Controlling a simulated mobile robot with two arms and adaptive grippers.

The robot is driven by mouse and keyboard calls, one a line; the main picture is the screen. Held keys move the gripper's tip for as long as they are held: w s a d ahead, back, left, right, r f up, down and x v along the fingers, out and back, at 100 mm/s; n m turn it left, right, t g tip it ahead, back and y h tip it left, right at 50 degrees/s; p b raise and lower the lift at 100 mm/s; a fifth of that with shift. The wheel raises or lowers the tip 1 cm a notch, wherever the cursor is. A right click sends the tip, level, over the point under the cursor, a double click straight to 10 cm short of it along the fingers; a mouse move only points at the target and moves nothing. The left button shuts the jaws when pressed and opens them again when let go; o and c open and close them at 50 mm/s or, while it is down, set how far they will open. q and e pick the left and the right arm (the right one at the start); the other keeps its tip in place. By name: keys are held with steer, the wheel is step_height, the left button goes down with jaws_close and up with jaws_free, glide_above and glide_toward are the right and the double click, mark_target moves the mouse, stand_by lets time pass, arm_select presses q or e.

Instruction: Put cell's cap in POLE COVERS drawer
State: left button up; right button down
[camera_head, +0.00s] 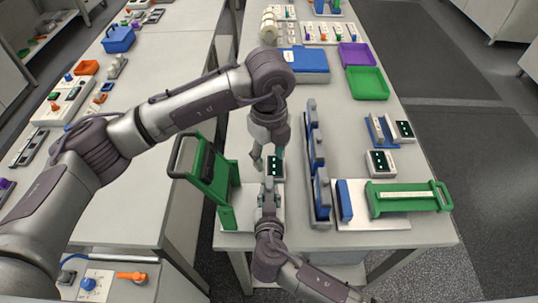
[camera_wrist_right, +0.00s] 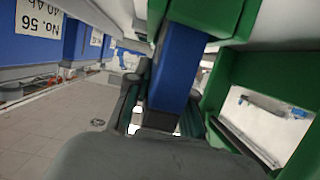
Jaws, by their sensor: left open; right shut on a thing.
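My right gripper (camera_head: 268,190) is low in the head view, beside the green stand with a dark handle (camera_head: 212,175). In the right wrist view its fingers (camera_wrist_right: 160,112) are shut around a narrow blue body (camera_wrist_right: 178,65), which looks like a cell. Green parts are above and beside that body. My left gripper (camera_head: 264,155) is open, just above the right one in the head view. It shows no object between its fingers. I cannot make out the cell's cap or a POLE COVERS label; the grippers hide much of the cell.
A row of blue cells (camera_head: 315,165) stands right of the grippers. Farther right is a green-handled fixture (camera_head: 408,198) on a white plate. A green tray (camera_head: 367,83), a purple tray (camera_head: 356,55) and a blue box (camera_head: 303,65) lie farther back. Another bench (camera_head: 130,185) is left.

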mark_target(269, 185)
steer(key=shift+f, duration=0.1)
arm_select(q)
steer(key=shift+n, duration=0.8)
step_height(269, 185, down, 12)
steer(key=shift+f, duration=0.15)
jaws_close()
steer(key=shift+r, duration=0.25)
stand_by(0.4)
steer(key=shift+r, duration=0.9)
arm_select(e)
steer(key=shift+s, duration=0.1)
